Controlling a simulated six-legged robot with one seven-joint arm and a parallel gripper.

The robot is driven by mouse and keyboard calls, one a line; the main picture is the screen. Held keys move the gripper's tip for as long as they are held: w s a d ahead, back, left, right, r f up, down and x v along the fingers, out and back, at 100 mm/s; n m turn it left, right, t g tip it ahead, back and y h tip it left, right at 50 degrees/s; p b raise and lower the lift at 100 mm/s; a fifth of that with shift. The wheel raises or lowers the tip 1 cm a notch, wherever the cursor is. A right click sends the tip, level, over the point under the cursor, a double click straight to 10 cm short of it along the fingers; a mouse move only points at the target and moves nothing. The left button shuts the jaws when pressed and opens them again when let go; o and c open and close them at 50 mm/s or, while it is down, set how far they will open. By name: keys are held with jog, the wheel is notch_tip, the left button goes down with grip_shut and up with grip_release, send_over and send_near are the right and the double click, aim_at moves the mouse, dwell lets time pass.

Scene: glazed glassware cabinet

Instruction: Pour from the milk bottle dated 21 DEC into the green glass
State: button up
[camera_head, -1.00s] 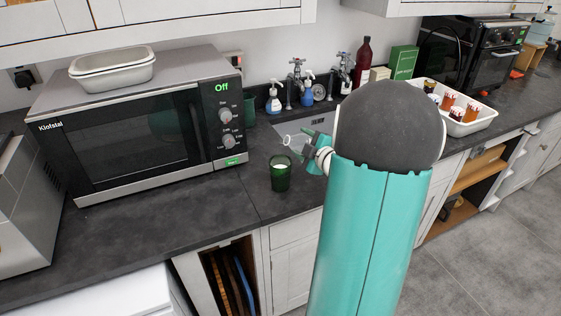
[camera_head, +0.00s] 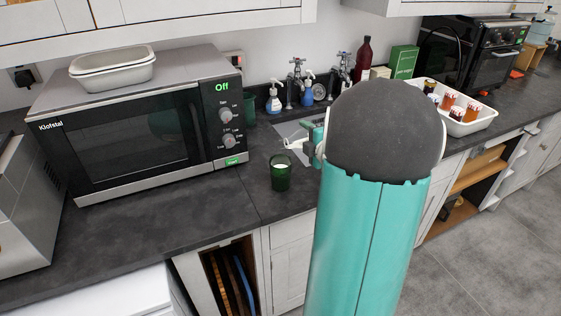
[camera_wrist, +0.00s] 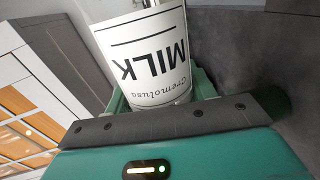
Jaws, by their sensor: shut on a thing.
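The green glass (camera_head: 281,180) stands upright on the dark counter in front of the microwave's right end, with white milk showing inside it. My gripper (camera_wrist: 155,100) is shut on the milk bottle (camera_wrist: 143,52), whose white label reads "MILK" and "Cremolusa" and appears upside down in the wrist view. No date is readable on the side that shows. In the head view a small whitish part of the bottle (camera_head: 291,143) shows above and right of the glass, apart from it. My arm hides most of the gripper and the bottle there.
The microwave (camera_head: 150,125) stands left of the glass, with a white dish (camera_head: 112,70) on top. The sink and taps (camera_head: 297,80) are behind. A white tray (camera_head: 470,127) with several small jars stands at the right. The counter left of the glass is clear.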

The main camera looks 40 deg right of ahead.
jog(key=shift+r+n, duration=0.3)
jog(key=shift+r, duration=0.1)
